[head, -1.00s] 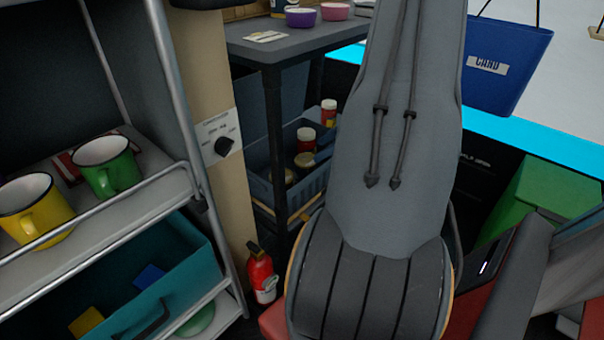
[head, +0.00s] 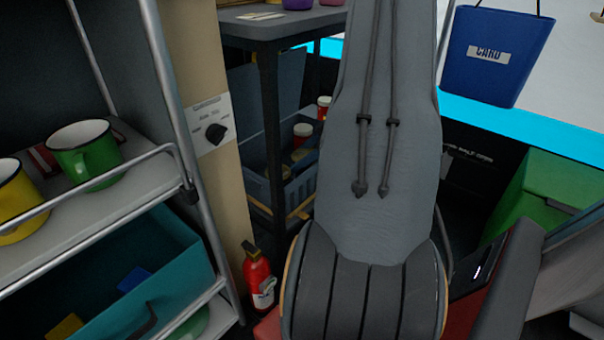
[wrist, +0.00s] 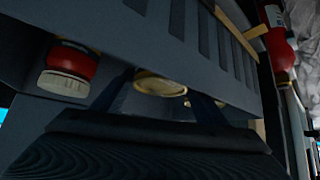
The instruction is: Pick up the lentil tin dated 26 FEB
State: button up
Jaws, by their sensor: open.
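A blue-grey crate (head: 300,190) stands under the dark table. In it are red jars with pale lids (head: 303,131) and low gold-topped tins (head: 299,154). In the wrist view, a gold tin end (wrist: 158,83) shows past the slotted crate wall (wrist: 195,55), with another gold edge partly hidden beside it. A red jar (wrist: 70,68) is to the left. No label or date is readable, so I cannot tell which tin is dated 26 FEB. My gripper (wrist: 162,103) is open, its dark fingers either side of the nearer tin end; contact is unclear. It is not visible in the head view.
A tall grey form with black cords (head: 385,180) blocks the middle of the head view. A shelf with a green mug (head: 85,155) is left. A red extinguisher (head: 257,280) stands beside the post. A blue bin marked CARD (head: 495,55) is upper right.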

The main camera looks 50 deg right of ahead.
jog(key=b+x, duration=0.2)
jog(key=x, duration=0.1)
jog(key=shift+w+f, duration=0.1)
jog(key=shift+f, duration=0.05)
jog(key=c, duration=1.1)
jog(key=shift+r, duration=0.2)
jog(key=shift+c, duration=0.2)
